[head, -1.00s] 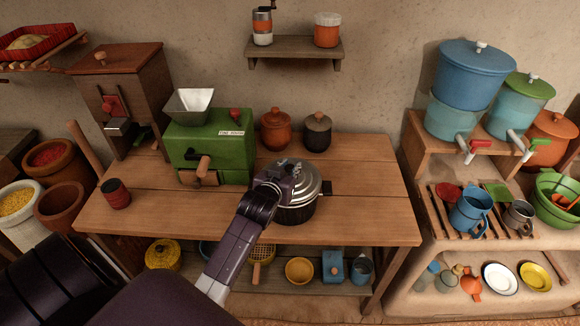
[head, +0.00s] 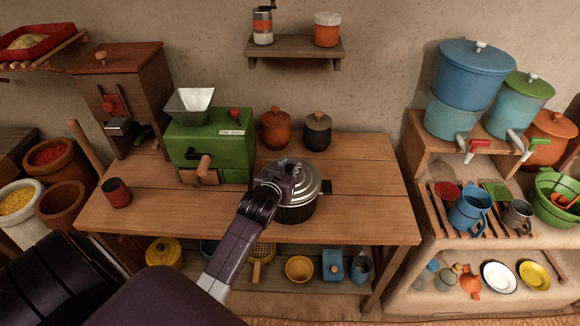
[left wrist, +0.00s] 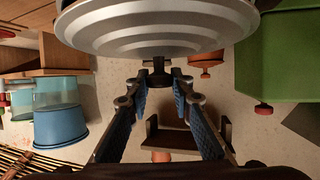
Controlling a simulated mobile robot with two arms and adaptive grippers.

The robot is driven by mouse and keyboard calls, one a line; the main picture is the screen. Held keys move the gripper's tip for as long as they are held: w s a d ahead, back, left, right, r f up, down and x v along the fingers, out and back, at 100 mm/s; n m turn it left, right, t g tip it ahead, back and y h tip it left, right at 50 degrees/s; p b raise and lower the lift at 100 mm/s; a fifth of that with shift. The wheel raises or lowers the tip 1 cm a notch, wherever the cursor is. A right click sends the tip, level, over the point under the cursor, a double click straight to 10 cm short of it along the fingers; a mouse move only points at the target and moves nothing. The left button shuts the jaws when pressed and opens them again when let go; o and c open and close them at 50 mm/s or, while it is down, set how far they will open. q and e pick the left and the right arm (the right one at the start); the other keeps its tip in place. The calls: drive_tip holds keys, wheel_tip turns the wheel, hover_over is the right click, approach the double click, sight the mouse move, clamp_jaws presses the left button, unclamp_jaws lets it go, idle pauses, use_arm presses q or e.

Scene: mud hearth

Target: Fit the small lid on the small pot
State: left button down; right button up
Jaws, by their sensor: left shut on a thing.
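The small lid (head: 308,180) is silver with stepped rings. It lies level over the dark, ribbed small pot (head: 298,214) on the wooden table. A dark side handle of the pot shows at the right. My left gripper (head: 284,172) is above the lid, hiding its left part. In the left wrist view, turned upside down, the lid (left wrist: 158,40) fills the top and the left gripper's fingertips (left wrist: 158,80) close around its dark knob. I cannot tell whether the lid rests fully on the rim. My right gripper is not in view.
A green mill (head: 225,150) stands left of the pot. A lidded orange jar (head: 275,130) and a lidded dark jar (head: 317,132) stand behind it. A dark red cup (head: 117,193) is at the table's left. The table's right side (head: 370,200) is clear.

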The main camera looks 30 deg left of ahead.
use_arm(q)
drive_tip(key=shift+r+p, duration=0.1)
drive_tip(key=shift+p, duration=0.2)
drive_tip(key=shift+f, duration=0.45)
idle(0.8)
drive_tip(key=shift+f, duration=0.25)
idle(0.5)
drive_tip(key=c, duration=1.6)
unclamp_jaws()
drive_tip(key=shift+o, duration=0.5)
drive_tip(key=o, duration=0.4)
drive_tip(key=shift+c, duration=0.2)
